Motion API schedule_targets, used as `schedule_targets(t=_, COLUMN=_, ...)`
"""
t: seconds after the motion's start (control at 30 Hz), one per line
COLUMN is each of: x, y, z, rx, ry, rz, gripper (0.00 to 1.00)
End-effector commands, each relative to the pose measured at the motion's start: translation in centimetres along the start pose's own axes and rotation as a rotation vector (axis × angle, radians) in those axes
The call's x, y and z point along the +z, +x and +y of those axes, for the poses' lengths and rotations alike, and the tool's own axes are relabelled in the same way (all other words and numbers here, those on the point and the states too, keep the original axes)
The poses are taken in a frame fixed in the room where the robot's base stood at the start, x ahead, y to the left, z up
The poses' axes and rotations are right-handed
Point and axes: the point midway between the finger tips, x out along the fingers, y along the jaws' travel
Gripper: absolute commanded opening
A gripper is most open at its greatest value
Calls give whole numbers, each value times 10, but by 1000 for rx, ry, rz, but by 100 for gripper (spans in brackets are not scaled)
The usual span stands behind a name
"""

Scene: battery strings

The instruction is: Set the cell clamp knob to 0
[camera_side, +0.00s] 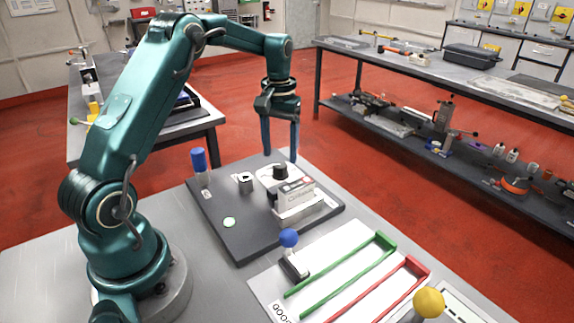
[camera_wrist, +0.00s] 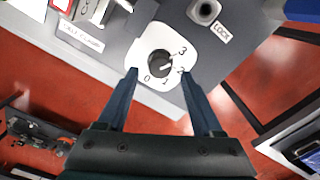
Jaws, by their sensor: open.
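The cell clamp knob (camera_wrist: 160,63) is a dark round knob on a white dial plate (camera_wrist: 143,48) marked 0, 1, 2 and 3. Its pale pointer mark appears to face about the 2, though it is small. In the side view the knob (camera_side: 280,171) stands on the dark panel (camera_side: 238,245), behind a white block. My gripper (camera_wrist: 159,72) is open and empty, with one finger to each side of the dial in the wrist view. In the side view my gripper (camera_side: 280,154) points down with its fingertips above and close to the knob; contact cannot be told.
The labelled white block (camera_side: 296,195) stands close in front of the knob. A LOCK label (camera_wrist: 221,33) lies near the dial. Green (camera_side: 340,268) and red (camera_side: 380,288) bars lie to the right.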

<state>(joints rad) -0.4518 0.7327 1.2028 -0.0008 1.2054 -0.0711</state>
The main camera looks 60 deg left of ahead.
Motion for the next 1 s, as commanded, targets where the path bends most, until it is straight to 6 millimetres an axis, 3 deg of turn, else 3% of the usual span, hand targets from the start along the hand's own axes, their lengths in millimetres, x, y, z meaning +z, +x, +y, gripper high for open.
schedule_targets(t=0.17, x=0, y=1, z=0, rx=0, ry=0, rz=-1, gripper=68)
schedule_targets(t=0.73, x=0, y=32, z=0, rx=0, ry=0, rz=-3, gripper=68)
schedule_targets(t=1.0, x=0, y=35, z=0, rx=0, ry=0, rz=0, gripper=68)
